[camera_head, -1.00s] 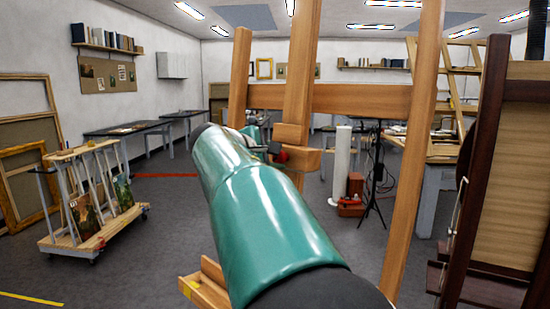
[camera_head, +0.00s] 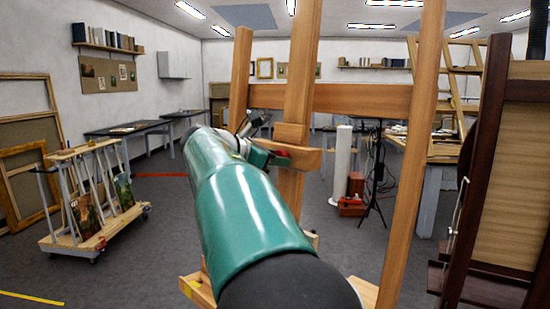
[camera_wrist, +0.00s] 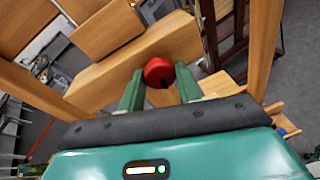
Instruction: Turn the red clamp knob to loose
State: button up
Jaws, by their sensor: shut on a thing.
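The red clamp knob (camera_wrist: 159,72) sits on a wooden block (camera_wrist: 135,65) of the easel. In the wrist view my gripper (camera_wrist: 160,84) has one green finger on each side of the knob and is shut on it. The knob's near underside is dark and its shaft is hidden. In the head view a small part of the red knob (camera_head: 283,153) shows beside the easel's central post (camera_head: 300,80), at the end of my arm. My arm hides much of the easel's lower part there.
A dark wooden easel (camera_head: 490,150) stands close on the right. A wheeled painting rack (camera_head: 75,243) stands on the left. A tripod (camera_head: 374,180), a white cylinder (camera_head: 342,165) and a red box (camera_head: 352,208) stand behind the easel. Grey floor is open at left.

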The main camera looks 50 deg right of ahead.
jog(key=shift+n, duration=0.4)
dwell(0.3)
jog(key=o, duration=1)
jog(key=shift+c, duration=0.2)
jog(key=v, duration=1.4)
jog(key=shift+f, duration=0.2)
